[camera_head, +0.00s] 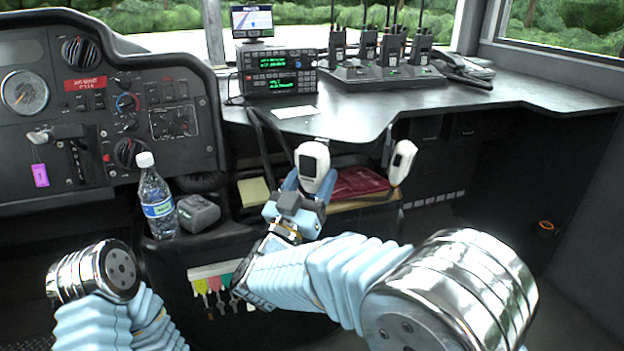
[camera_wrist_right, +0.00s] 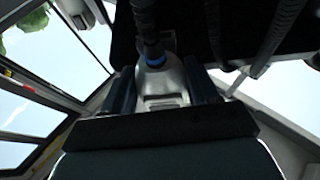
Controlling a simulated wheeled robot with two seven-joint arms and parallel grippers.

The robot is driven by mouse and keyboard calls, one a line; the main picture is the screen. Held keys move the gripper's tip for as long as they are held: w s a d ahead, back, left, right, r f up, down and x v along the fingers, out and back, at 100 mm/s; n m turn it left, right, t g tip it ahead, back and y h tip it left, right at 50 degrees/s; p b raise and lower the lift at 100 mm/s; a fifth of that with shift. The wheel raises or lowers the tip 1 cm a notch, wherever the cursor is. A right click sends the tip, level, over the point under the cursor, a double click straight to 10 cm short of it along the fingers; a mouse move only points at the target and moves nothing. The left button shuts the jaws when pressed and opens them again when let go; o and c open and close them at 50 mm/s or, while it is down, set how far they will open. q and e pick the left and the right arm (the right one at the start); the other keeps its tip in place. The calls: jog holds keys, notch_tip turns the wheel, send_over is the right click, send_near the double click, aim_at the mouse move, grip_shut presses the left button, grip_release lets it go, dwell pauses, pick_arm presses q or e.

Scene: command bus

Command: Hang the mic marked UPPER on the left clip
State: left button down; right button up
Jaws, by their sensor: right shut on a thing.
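A white hand mic (camera_head: 313,163) is held upright by my right gripper (camera_head: 309,186), just in front of the console's front edge. In the right wrist view this mic (camera_wrist_right: 162,88) sits between the two dark fingers of the gripper (camera_wrist_right: 163,98), with a blue ring (camera_wrist_right: 153,63) where its black cord joins. I cannot read any UPPER mark on it. A second white mic (camera_head: 402,163) hangs tilted under the console edge to the right. The left clip is not distinguishable; the held mic and gripper cover part of that edge. My left gripper is out of view.
Two stacked radios (camera_head: 277,73) stand on the console top (camera_head: 350,114), with handheld radios in a charger (camera_head: 385,76) to their right. A tray with a red folder (camera_head: 362,181) lies behind the gripper. A bottle (camera_head: 157,200) and a grey box (camera_head: 198,213) stand left. Black cords hang nearby.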

aim_at(312, 195)
jog(key=shift+f, duration=0.25)
jog(key=shift+f+b, duration=0.5)
jog(key=shift+b, duration=0.05)
dwell(0.4)
jog(key=shift+f+b, duration=0.45)
jog(key=shift+f, duration=0.05)
jog(key=shift+f+b, duration=0.3)
dwell(0.5)
jog(key=o, duration=1)
